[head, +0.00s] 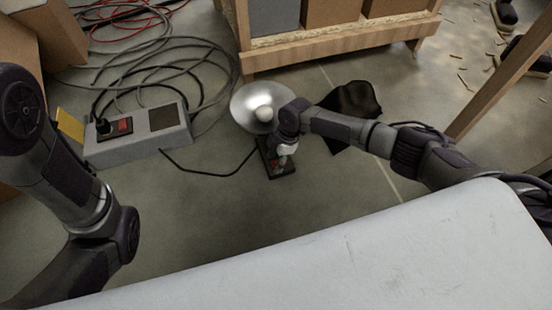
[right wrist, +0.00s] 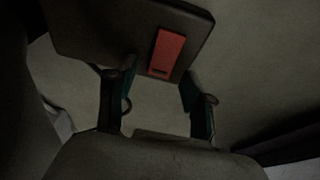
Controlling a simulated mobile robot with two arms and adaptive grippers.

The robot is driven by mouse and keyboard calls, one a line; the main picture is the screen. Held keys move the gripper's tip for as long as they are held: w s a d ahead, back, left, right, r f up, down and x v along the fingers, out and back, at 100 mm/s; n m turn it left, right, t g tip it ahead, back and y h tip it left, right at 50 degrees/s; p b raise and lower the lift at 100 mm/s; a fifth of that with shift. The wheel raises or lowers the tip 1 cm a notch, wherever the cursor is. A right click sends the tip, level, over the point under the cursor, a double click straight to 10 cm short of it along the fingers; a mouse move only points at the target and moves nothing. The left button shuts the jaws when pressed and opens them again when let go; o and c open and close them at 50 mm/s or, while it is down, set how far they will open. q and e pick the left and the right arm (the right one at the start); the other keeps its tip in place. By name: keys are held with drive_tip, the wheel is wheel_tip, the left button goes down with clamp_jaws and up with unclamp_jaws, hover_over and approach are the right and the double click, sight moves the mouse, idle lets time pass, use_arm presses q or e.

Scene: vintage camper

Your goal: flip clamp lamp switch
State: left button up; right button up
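The clamp lamp (head: 246,100) lies on the floor, its silver dish facing up with a white bulb (head: 264,114) inside. Just below the dish is a dark box (head: 281,171) with a red switch, partly hidden by my right gripper (head: 284,156). In the right wrist view, the dark box (right wrist: 110,35) and its red switch (right wrist: 166,53) are close ahead. There my right gripper (right wrist: 158,80) has its two fingers apart with nothing between them, their tips close to the box's near edge; contact cannot be told. My left arm shows at the left, its gripper out of view.
A grey power box (head: 140,142) with a red switch sits on the left, with coiled cables (head: 165,60) behind. A wooden shelf (head: 340,48) stands at the back. A dark cloth-like item (head: 353,100) lies behind my right arm. Floor between the power box and lamp is mostly clear.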

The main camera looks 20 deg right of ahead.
drive_tip(key=shift+d+r, duration=0.1)
drive_tip(key=v, duration=1.1)
drive_tip(key=shift+r, duration=0.4)
